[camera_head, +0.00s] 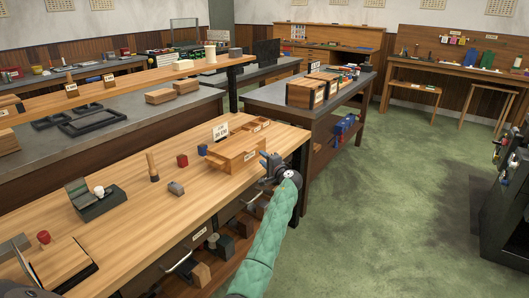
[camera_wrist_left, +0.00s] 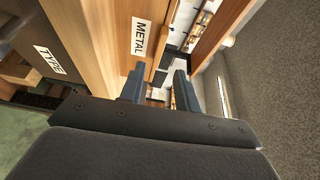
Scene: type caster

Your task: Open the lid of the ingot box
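A wooden box with a paler label on its front (camera_head: 235,151) stands on the near wooden bench. My left gripper (camera_head: 272,168) is at its right end, by the bench edge. In the left wrist view its two fingers (camera_wrist_left: 157,90) are apart, with nothing clearly held between them. A wooden panel labelled METAL (camera_wrist_left: 139,38) lies just ahead of the fingers; I take it to be part of the same box. Whether the fingers touch it, and which part is the ingot box's lid, I cannot tell. My right gripper is not in view.
A wooden part labelled TYPE (camera_wrist_left: 50,60) is left in the wrist view. Labelled wooden boxes (camera_head: 305,94) sit on a dark table behind.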

